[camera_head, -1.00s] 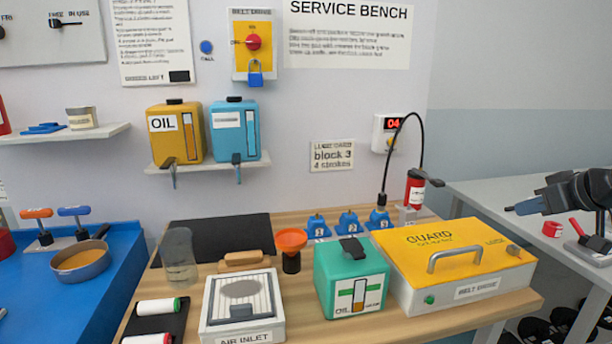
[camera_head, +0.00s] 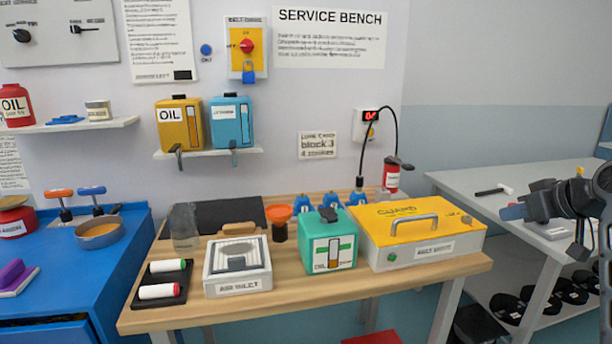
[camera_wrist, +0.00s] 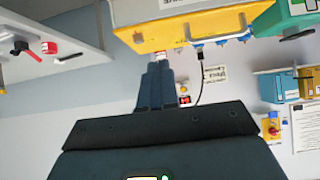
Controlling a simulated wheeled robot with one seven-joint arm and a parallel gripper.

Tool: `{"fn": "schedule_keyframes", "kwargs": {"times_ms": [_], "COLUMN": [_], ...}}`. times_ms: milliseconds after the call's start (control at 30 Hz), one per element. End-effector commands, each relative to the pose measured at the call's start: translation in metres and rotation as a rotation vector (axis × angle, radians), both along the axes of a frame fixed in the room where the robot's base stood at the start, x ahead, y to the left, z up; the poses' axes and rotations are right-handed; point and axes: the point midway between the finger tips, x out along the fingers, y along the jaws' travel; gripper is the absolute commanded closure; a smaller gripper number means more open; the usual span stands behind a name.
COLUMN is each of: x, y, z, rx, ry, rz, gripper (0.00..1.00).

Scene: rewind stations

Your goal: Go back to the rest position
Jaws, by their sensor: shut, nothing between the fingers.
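My gripper (camera_head: 513,212) is at the right of the head view, held in the air in front of the grey table, with its fingers pointing left. It is shut and empty. In the wrist view its closed fingers (camera_wrist: 157,86) point up the picture, below the yellow guard box (camera_wrist: 190,30) in that picture. In the head view the guard box (camera_head: 415,250) stands on the wooden bench, left of my gripper and apart from it.
The wooden bench (camera_head: 240,312) carries a green oil box (camera_head: 328,252), an air inlet box (camera_head: 237,287) and an orange funnel (camera_head: 279,213). A blue bench (camera_head: 60,285) is at left. The grey table (camera_head: 450,190) is at right, with black discs (camera_head: 507,308) below.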

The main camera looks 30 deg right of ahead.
Motion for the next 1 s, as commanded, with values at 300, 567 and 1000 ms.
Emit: {"fn": "schedule_keyframes", "kwargs": {"times_ms": [300, 567, 1000], "x": [0.013, 0.02, -0.036], "y": [0.037, 0.097, 0.253], "z": [-0.04, -0.094, -0.194], "rx": [0.03, 0.066, 0.094], "ry": [-0.039, -0.087, -0.175], "rz": [-0.013, -0.036, -0.081], "gripper": [1.0, 1.0, 1.0]}}
